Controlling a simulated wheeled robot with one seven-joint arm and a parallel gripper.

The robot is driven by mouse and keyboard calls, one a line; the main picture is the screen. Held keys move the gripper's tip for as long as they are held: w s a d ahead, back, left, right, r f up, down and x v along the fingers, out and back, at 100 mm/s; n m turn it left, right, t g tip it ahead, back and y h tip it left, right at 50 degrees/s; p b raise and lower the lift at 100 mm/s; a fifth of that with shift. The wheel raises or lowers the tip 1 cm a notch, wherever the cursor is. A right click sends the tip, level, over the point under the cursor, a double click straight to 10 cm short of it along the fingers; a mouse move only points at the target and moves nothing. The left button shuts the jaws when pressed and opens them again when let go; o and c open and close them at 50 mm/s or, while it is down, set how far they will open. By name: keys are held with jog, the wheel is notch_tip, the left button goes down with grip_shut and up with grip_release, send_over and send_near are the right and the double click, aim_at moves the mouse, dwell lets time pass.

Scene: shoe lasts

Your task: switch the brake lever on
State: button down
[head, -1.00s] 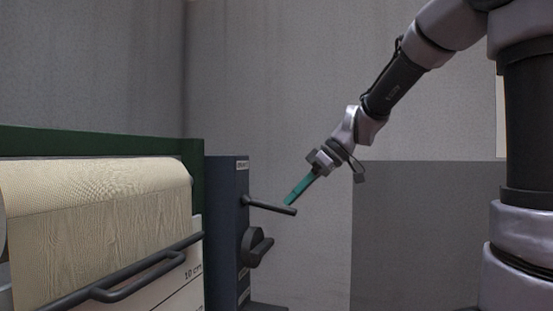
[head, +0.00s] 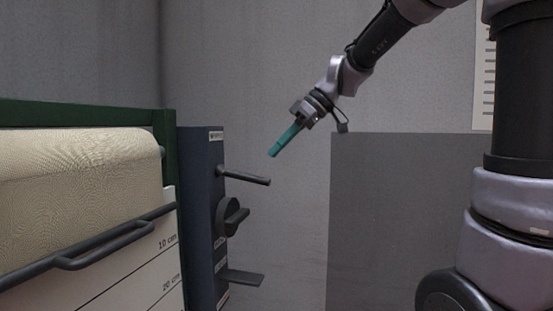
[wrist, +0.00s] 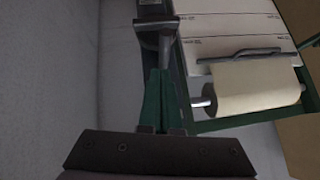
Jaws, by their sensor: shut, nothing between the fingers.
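A dark blue control box (head: 203,210) carries several controls on its right side. The upper one is a dark rod lever (head: 245,175) that sticks out to the right, tilted slightly down. Below it are a round knob with a grip bar (head: 231,216) and a flat paddle-like lever (head: 242,277). The labels are too small to read, so I cannot tell which is the brake lever. My gripper (head: 272,154), with teal fingers, is shut and empty. In the picture its tips are just above the rod's free end, apart from it. In the wrist view the fingers (wrist: 158,100) point toward grey control parts (wrist: 156,22).
Left of the box, a green frame (head: 80,115) holds a roll of beige cloth (head: 75,190) behind a dark bar handle (head: 110,244). A white panel with centimetre marks (head: 160,270) is below. The space right of the box, before the grey wall, is clear.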

jog(key=d+f+v, duration=0.1)
jog(key=v, duration=0.7)
jog(key=shift+s, duration=0.25)
jog(key=shift+d, duration=0.15)
jog(key=s+d+f+m+t+h, duration=0.5)
jog(key=s+d+f+m, duration=0.4)
jog(key=m, duration=0.8)
jog(key=shift+s+d+t+h, duration=0.4)
jog(key=shift+s+d+h, duration=0.3)
jog(key=shift+s+d, duration=0.45)
jog(key=shift+d, duration=0.1)
